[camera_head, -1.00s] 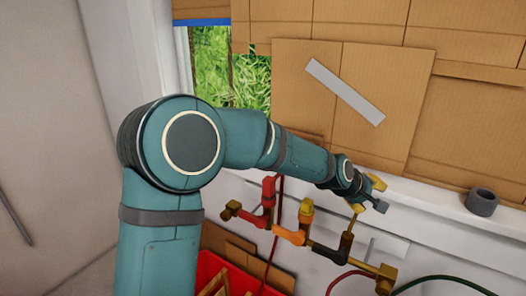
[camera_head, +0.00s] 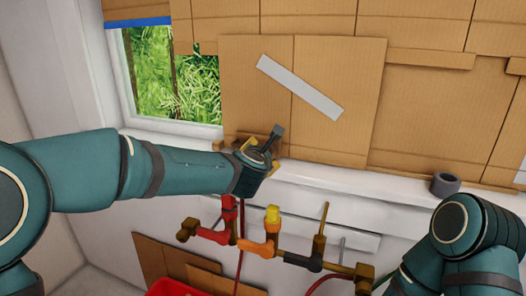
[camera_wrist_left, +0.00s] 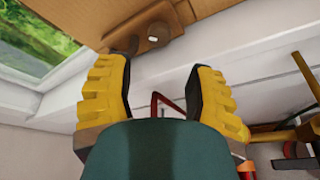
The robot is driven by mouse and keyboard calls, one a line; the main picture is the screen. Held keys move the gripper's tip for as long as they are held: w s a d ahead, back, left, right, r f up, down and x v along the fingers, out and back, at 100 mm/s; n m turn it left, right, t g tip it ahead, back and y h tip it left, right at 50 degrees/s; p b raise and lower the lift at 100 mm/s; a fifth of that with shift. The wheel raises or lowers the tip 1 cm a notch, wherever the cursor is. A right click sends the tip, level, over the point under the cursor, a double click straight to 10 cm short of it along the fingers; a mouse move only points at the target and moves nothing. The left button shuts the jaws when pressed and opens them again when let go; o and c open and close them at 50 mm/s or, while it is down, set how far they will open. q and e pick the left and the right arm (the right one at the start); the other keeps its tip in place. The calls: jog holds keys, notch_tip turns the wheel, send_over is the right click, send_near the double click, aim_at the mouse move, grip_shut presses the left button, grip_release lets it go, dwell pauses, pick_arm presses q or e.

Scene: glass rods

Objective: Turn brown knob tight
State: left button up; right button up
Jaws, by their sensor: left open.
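My left gripper (camera_head: 262,145) is open and empty in front of the window sill, above the pipe assembly's left part. In the left wrist view its yellow-backed fingers (camera_wrist_left: 162,78) are spread, and a brown block with round knobs (camera_wrist_left: 152,38) lies beyond them. That block is mostly hidden behind the gripper in the head view. The wall pipe carries brown end fittings at left (camera_head: 188,229) and right (camera_head: 363,276), a red valve (camera_head: 229,209), a yellow-topped orange valve (camera_head: 272,216) and a thin brown upright handle (camera_head: 324,220). I cannot tell which brown part is the knob. My right gripper is out of view.
Cardboard (camera_head: 340,70) covers the wall above the sill. A grey ring (camera_head: 445,184) sits on the sill at right. A red bin (camera_head: 180,288) and loose cardboard stand below. My right arm (camera_head: 465,235) covers the lower right. The sill's middle is clear.

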pick_arm(q)
jog(key=x, duration=1.1)
jog(key=shift+a, duration=0.1)
